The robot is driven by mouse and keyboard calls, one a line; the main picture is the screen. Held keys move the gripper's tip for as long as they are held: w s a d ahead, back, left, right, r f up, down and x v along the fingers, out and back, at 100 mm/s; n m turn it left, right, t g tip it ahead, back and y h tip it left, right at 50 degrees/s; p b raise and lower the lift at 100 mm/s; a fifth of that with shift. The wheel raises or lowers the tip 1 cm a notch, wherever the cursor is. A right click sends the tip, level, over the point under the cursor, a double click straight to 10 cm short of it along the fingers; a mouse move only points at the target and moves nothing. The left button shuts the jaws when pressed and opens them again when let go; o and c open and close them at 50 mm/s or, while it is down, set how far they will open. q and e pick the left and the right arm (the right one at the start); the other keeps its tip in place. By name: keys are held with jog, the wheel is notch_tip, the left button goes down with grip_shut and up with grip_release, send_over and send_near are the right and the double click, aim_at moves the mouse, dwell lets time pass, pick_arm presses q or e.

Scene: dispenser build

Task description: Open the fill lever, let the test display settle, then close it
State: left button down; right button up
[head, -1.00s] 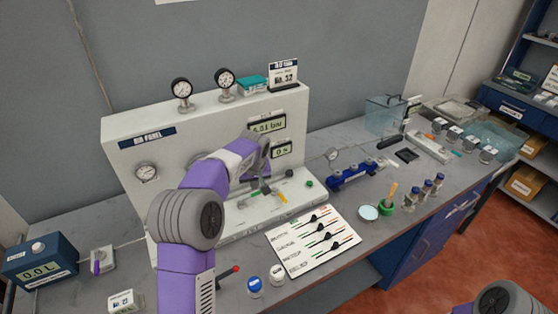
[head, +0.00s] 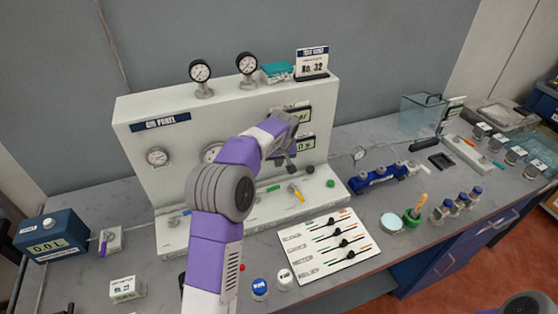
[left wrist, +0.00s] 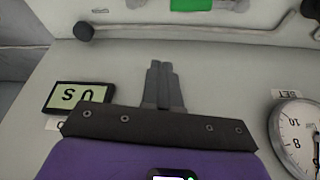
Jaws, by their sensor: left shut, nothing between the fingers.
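The white air panel (head: 225,122) stands on the bench with a row of small levers along its base. A green-handled lever (head: 273,188) and a yellow-handled lever (head: 296,193) sit at its right part. I cannot read which is the fill lever. The upper display (head: 303,115) is partly hidden by my arm; the lower display (head: 306,143) appears to read 0 s and shows upside down in the left wrist view (left wrist: 80,97). My left gripper (head: 291,166) is shut and empty, in front of the panel above the levers. A green handle (left wrist: 193,4) shows at that view's top edge.
Gauges (head: 200,72) stand on the panel's top; another (left wrist: 300,135) is beside my left gripper. A card with sliders (head: 325,245) lies in front of the panel. A blue manifold (head: 378,179) and small bottles are to the right. A blue meter box (head: 50,235) is at left.

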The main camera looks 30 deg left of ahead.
aim_at(268, 190)
pick_arm(q)
jog(key=x, duration=0.6)
jog(key=shift+f, duration=0.15)
jog(key=shift+s+d+b, duration=0.35)
jog(key=shift+s+d, duration=0.55)
jog(key=shift+s, duration=0.2)
jog(key=shift+s+d+f, duration=0.1)
jog(key=shift+s+d, duration=0.2)
jog(key=shift+s, duration=0.1)
jog(key=shift+d, duration=0.15)
